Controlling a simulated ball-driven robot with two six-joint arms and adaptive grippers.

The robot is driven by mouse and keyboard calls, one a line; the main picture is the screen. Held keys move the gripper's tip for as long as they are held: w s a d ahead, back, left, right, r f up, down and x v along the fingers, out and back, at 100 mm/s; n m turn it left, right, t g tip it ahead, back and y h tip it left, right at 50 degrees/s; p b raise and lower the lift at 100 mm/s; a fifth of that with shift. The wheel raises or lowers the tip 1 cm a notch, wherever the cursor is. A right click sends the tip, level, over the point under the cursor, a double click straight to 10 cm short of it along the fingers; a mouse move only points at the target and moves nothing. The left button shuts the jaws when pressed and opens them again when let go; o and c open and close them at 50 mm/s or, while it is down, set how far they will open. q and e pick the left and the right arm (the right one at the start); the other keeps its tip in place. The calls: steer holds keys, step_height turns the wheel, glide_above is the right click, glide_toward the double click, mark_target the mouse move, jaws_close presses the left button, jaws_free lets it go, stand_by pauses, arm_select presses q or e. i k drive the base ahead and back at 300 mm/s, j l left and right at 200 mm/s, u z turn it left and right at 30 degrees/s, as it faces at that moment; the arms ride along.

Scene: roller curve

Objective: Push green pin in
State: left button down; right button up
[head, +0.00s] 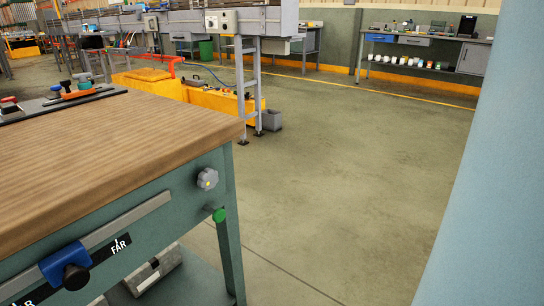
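The green pin (219,215) shows as a small round green head on the teal leg of the workbench (120,160), near its front right corner. It sits below a grey lobed knob (208,179) with a small yellow centre. How far the pin stands out from the leg is hard to tell. Neither of my grippers is in view, and nothing covers the pin.
Open floor (340,190) lies right of the bench. A pale blue upright surface (490,190) fills the right edge.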

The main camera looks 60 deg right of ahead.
mark_target(219, 215)
steer(key=z, duration=1.4)
